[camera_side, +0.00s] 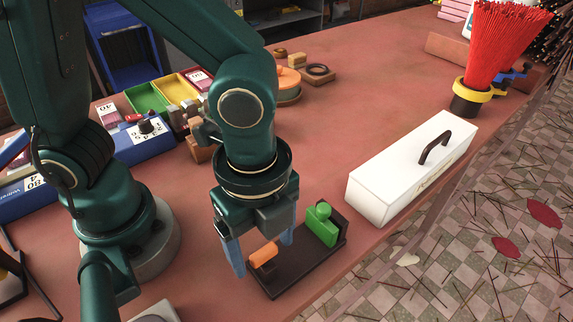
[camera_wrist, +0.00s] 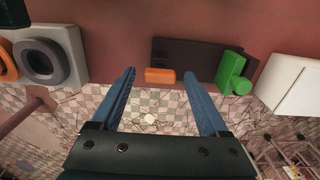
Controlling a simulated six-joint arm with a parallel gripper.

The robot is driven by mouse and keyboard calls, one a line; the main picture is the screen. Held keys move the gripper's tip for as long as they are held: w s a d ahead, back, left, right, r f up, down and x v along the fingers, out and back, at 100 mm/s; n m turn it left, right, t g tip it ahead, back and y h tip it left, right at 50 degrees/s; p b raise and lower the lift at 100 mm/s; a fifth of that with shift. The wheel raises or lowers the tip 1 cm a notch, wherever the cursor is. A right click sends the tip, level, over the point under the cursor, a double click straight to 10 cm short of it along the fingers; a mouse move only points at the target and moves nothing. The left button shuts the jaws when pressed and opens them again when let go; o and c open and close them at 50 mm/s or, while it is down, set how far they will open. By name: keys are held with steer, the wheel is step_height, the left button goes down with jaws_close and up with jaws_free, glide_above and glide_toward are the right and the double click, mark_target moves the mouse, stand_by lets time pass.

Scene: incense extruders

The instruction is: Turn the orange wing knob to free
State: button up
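The orange wing knob (camera_side: 263,254) sits on the left part of a dark base plate (camera_side: 290,270) near the table's front edge. A green block with a round knob (camera_side: 321,223) stands at the plate's right end. My gripper (camera_side: 260,258) points down over the orange knob, its blue fingers apart and empty, one on each side of it. In the wrist view the orange knob (camera_wrist: 160,75) lies between the open fingers (camera_wrist: 160,74), with a gap on both sides. The green part (camera_wrist: 232,72) is to the right of the right finger. I cannot tell whether the fingers touch the knob.
A white box with a dark handle (camera_side: 405,170) stands right of the plate. A blue unit with a black knob (camera_side: 145,140) and green and yellow trays (camera_side: 148,97) are at the left. Red sticks in a holder (camera_side: 470,98) stand at the far right. The table's middle is clear.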

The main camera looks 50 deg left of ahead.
jaws_close()
steer(key=shift+n, duration=0.4)
steer(key=n, duration=0.3)
steer(key=shift+n, duration=0.4)
steer(key=n, duration=1.3)
steer(key=shift+n, duration=0.3)
steer(key=shift+o, duration=0.9)
jaws_free()
